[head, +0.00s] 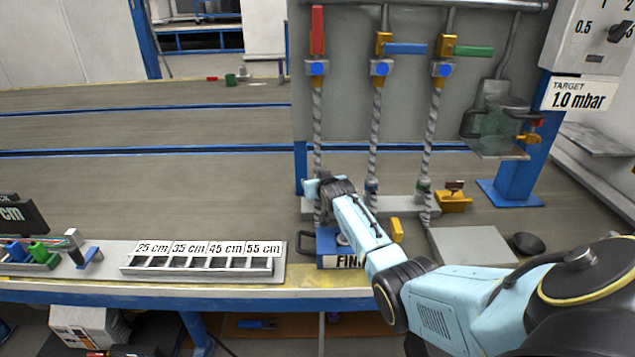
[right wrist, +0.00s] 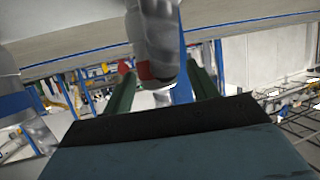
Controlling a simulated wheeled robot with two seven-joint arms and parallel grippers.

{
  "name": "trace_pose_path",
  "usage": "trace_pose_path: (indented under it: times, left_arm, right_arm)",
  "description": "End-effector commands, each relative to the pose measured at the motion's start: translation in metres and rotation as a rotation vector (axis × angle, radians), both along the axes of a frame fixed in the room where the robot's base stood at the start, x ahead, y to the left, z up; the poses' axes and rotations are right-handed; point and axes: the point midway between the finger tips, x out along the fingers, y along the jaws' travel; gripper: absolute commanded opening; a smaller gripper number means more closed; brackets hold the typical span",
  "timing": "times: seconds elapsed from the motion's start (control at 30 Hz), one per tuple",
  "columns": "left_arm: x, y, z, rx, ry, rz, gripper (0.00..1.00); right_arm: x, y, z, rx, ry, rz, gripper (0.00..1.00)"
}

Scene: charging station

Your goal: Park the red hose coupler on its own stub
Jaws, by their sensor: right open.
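The red-handled valve (head: 317,30) is at the top left of the grey panel, and a grey braided hose (head: 317,125) hangs from it. The hose's lower end is hidden in the head view by my right gripper (head: 319,189). In the right wrist view the hose end with a red band, the red coupler (right wrist: 158,73), lies between the two green fingers of my right gripper (right wrist: 163,88). The fingers are open around it. A smaller red piece shows by the left finger; I cannot tell what it is. The red stub cannot be made out. My left gripper is not in view.
Hoses with a blue coupler (head: 371,188) and a green coupler (head: 423,186) hang to the right, above a grey base strip (head: 401,206). A blue box (head: 328,243) stands just below my right gripper.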

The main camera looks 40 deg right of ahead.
Motion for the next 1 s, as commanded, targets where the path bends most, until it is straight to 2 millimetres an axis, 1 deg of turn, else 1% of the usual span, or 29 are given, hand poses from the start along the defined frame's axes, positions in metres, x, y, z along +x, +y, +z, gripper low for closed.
trace_pose_path:
  times: [0.17,0.27,0.37,0.7,0.9,1.0]
  left_arm:
    - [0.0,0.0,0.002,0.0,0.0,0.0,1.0]
    - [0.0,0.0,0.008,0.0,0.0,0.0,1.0]
    - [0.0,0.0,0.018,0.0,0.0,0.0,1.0]
    - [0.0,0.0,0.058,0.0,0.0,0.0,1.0]
    - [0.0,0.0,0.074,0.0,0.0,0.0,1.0]
    - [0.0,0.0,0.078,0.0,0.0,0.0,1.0]
  right_arm:
    - [-0.002,0.001,-0.001,0.0,0.003,0.0,0.59]
    - [-0.007,0.004,0.003,0.0,0.003,0.0,0.59]
    - [-0.016,0.008,0.009,-0.001,0.004,0.001,0.59]
    - [-0.068,0.031,0.034,0.001,0.002,0.0,0.59]
    - [-0.095,0.045,0.045,0.0,0.001,0.0,0.59]
    - [-0.104,0.049,0.049,0.0,0.001,0.0,0.59]
